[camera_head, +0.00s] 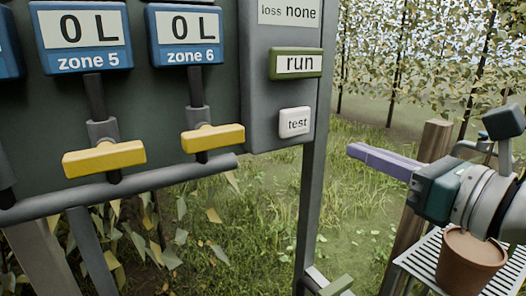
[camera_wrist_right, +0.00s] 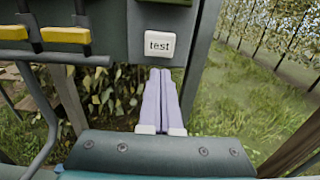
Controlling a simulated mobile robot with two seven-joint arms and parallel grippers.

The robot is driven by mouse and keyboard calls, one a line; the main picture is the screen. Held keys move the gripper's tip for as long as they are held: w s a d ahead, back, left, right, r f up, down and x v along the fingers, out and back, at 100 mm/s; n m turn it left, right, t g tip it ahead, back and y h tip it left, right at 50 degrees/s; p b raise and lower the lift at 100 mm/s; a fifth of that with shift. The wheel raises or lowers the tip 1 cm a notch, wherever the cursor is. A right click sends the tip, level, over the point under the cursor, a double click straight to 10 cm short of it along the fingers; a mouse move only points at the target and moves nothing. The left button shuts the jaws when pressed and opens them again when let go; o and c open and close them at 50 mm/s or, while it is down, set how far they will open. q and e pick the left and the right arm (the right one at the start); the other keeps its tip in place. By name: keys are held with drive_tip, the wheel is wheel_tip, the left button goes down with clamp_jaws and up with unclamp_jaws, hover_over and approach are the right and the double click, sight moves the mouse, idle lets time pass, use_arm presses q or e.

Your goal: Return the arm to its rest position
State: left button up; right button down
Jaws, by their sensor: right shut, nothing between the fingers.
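My right gripper (camera_head: 352,152) comes in from the right in the head view. Its lilac fingers are together with nothing between them, and they point left toward the control panel. In the right wrist view the shut fingers (camera_wrist_right: 160,72) point at the area just below the white test button (camera_wrist_right: 160,44). In the head view the test button (camera_head: 295,122) is left of the fingertips, with a visible gap between them. My left gripper is not in view.
The panel (camera_head: 272,100) has a green run display (camera_head: 296,64) and yellow valve handles for zone 5 (camera_head: 104,158) and zone 6 (camera_head: 213,138), above a grey pipe (camera_head: 120,187). A brown pot (camera_head: 470,265) stands on a slatted rack (camera_head: 418,262) below my right arm. A wooden post (camera_head: 432,143) is behind the gripper.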

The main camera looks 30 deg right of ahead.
drive_tip(key=shift+s, duration=0.25)
idle(0.4)
